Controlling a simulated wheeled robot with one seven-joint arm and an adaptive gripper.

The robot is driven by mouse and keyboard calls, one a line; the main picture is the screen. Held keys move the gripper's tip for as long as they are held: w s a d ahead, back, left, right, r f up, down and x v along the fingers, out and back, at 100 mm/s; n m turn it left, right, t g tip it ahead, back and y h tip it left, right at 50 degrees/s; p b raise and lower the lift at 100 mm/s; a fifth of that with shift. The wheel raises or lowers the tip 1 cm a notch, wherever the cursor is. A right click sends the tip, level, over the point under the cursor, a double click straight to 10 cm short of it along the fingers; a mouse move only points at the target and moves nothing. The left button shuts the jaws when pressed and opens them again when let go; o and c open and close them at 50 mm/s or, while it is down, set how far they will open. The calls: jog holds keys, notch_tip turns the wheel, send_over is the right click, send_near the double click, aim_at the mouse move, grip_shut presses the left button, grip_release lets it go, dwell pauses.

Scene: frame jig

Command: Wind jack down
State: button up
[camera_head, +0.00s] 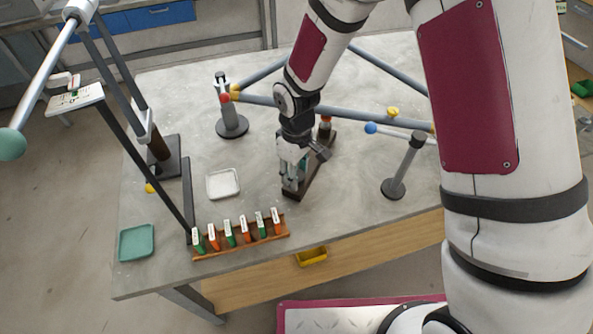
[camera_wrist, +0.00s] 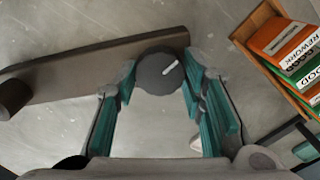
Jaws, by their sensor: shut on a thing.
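My gripper (camera_head: 291,184) reaches down over the near end of a dark brown base bar (camera_head: 318,173) on the table. In the wrist view, my gripper's teal-padded fingers (camera_wrist: 170,105) stand on either side of a round dark knob (camera_wrist: 160,72) with a white pointer line, and are shut on it. The knob sits at the end of the brown bar (camera_wrist: 80,72). In the head view the knob is hidden by my gripper. A post with a red-brown top (camera_head: 325,128) stands at the bar's far end, under the frame tubes. I cannot tell its height setting.
A wooden rack (camera_head: 242,245) of green and orange tags stands at the table's front edge. A white tray (camera_head: 223,184) and a teal tray (camera_head: 136,242) lie to the left. Grey frame tubes (camera_head: 345,115) and a stand (camera_head: 398,172) are behind and right.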

jog(key=shift+n, duration=0.8)
jog(key=o, duration=1.2)
notch_tip(320, 180, up, 12)
